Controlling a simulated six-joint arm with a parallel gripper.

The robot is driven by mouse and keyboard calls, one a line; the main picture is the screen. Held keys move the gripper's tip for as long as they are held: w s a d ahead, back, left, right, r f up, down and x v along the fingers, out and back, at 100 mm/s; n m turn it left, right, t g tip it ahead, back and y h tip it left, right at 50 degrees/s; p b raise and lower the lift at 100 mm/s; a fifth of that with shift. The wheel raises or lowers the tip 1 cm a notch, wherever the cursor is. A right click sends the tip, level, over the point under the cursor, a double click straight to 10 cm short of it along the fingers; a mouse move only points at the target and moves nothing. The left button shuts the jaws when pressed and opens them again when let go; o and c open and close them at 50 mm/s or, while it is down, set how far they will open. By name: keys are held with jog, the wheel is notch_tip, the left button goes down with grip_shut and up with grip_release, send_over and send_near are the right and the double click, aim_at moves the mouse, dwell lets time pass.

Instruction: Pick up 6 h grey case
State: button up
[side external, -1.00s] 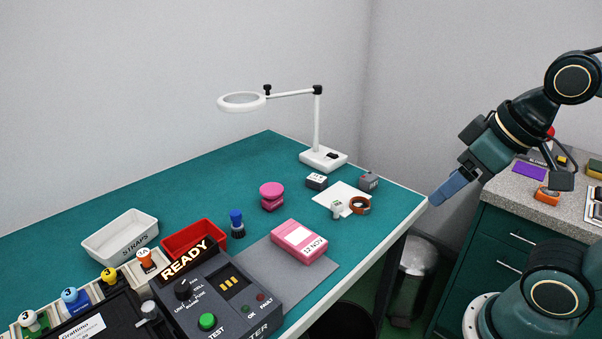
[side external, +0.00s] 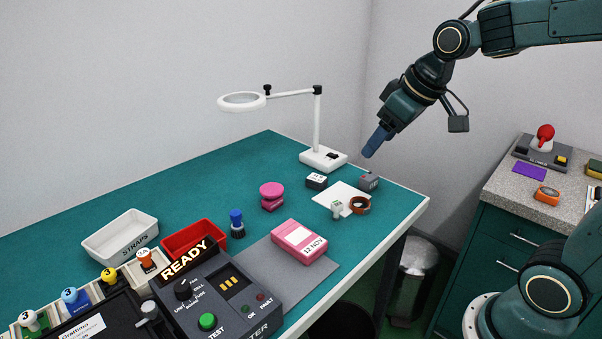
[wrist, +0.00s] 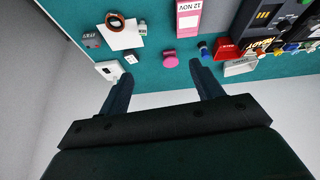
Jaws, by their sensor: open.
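A small grey case (side external: 369,182) sits near the right back edge of the green table, just beside a white sheet. In the wrist view the grey case (wrist: 92,40) is at the upper left, outside the line of my fingers; its marking is too small to read. My gripper (side external: 376,142) is in the air above and behind the case, clear of it. In the wrist view my gripper (wrist: 160,72) is open, with nothing between its fingers.
The magnifier lamp's white base (side external: 323,158) and a dark-and-white box (side external: 316,181) stand left of the case. An orange-brown ring (side external: 359,205) and a small pale item (side external: 337,209) lie on the white sheet (side external: 343,193). A pink object (side external: 271,196) stands further left.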

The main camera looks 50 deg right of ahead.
jog(key=w+d+f, duration=0.7)
jog(key=w, duration=0.2)
jog(key=w+d+f+n+y, duration=0.1)
jog(key=w+d+f, duration=0.6)
jog(key=w, duration=0.3)
jog(key=shift+w+d, duration=0.2)
jog(key=shift+w, duration=0.05)
send_over(318, 178)
jog(key=s, duration=0.3)
jog(key=shift+w+d+f, duration=0.15)
jog(key=shift+d+f, duration=0.05)
jog(key=shift+f, duration=1.65)
jog(key=shift+w+d+f, duration=0.1)
jog(key=shift+d+f, duration=0.05)
jog(key=shift+f, duration=1.65)
jog(key=shift+f, duration=0.1)
jog(key=shift+x, duration=2.5)
